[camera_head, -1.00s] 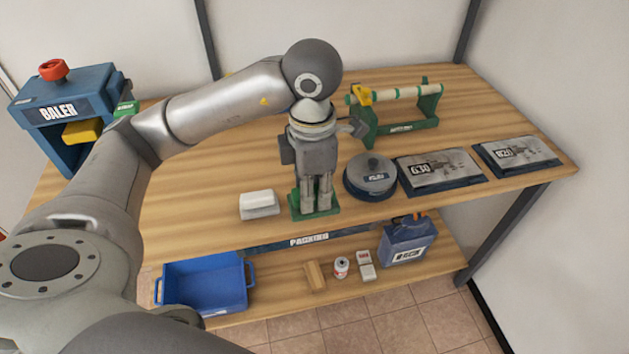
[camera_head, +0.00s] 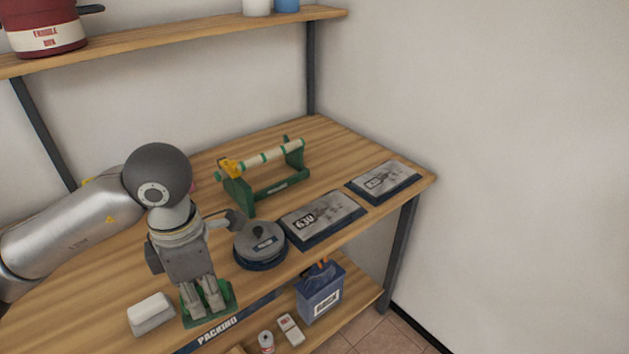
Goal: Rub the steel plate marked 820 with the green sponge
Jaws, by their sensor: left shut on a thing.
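The steel plate marked 820 (camera_head: 384,180) lies on a dark base at the far right end of the wooden bench, with dark smudges on its face. My left gripper (camera_head: 208,306) points down near the bench's front edge. It is shut on the green sponge (camera_head: 226,297), whose green edges show around the fingertips. Whether the sponge touches the bench is hard to tell. The plate is well to the right of the gripper and further back. My right gripper is not in view.
Between gripper and plate are a round grey lidded thing (camera_head: 260,246) and a plate marked 630 (camera_head: 318,217). Behind them stands a green roll holder (camera_head: 268,178). A white block (camera_head: 151,315) lies left of the gripper. A shelf (camera_head: 180,33) runs above the bench.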

